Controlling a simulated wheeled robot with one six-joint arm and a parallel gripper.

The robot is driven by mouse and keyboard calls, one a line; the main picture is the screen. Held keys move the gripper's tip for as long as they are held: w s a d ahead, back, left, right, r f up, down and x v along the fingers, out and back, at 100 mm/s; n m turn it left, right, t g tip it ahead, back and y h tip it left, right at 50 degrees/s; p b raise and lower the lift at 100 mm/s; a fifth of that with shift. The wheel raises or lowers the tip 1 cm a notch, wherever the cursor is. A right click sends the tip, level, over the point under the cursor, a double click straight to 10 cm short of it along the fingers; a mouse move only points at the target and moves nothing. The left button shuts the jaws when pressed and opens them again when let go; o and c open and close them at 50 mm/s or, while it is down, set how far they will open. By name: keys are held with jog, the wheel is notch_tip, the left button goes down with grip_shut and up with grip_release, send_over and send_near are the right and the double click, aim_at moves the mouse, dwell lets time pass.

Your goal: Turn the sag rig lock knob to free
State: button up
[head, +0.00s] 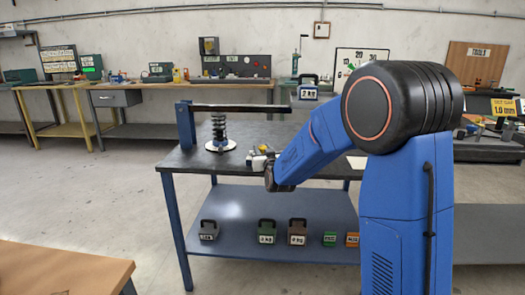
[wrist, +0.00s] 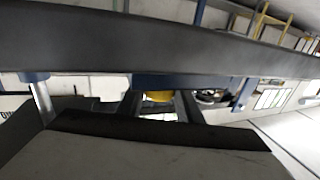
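The sag rig stands on the dark-topped table in the head view. It has a blue post (head: 185,124), a long dark bar (head: 240,108) and a dark coil spring (head: 219,127) upright on a round white plate (head: 221,146). My arm reaches down to the table's front edge, right of the spring; my gripper's fingers cannot be made out there. Small pale parts (head: 258,160) show beside my wrist. The lock knob cannot be picked out for sure. In the wrist view a dark bar (wrist: 160,45) crosses the picture, with a small yellow part (wrist: 158,97) below it.
The lower shelf (head: 250,198) holds several weights and small blocks. A brown tabletop (head: 60,268) lies at front left. The floor left of the rig table is clear.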

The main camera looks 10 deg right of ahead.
jog(key=shift+r+m+h, duration=0.1)
jog(key=shift+m+h, duration=0.2)
jog(key=shift+h, duration=0.2)
jog(key=shift+m+h, duration=0.5)
jog(key=shift+h, duration=0.3)
jog(key=o, duration=1)
jog(key=shift+o, duration=0.2)
jog(key=s+a, duration=0.2)
jog(key=s, duration=1.5)
jog(key=shift+s+a, duration=0.15)
